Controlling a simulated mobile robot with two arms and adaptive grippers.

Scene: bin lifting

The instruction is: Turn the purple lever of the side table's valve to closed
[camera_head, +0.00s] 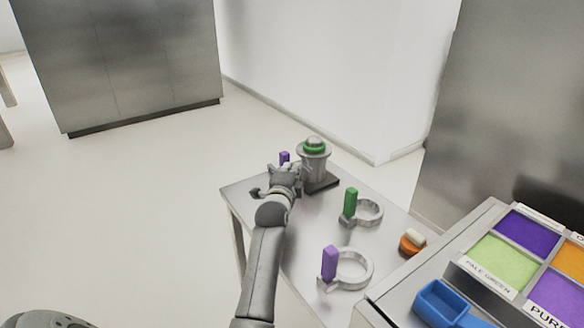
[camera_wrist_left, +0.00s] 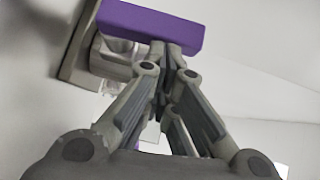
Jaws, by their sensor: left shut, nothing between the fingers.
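The purple lever (camera_head: 284,157) shows just past my left gripper at the far end of the side table (camera_head: 232,190). In the left wrist view it is a purple bar (camera_wrist_left: 140,24) lying across the top, against a grey valve body (camera_wrist_left: 108,62) with a clear part. My left gripper (camera_head: 285,172) is shut and empty. Its fingertips (camera_wrist_left: 168,50) are at the lever's lower edge in the wrist view; I cannot tell whether they touch. The gripper hides most of the valve in the head view. My right gripper is not in view.
A grey fixture with a green band (camera_head: 314,147) stands right of the gripper on a dark base. Nearer are ring-shaped pieces with a green handle (camera_head: 350,202) and a purple handle (camera_head: 330,262). A blue scoop-like tray (camera_head: 440,302) and colour-labelled bins (camera_head: 497,258) are at right.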

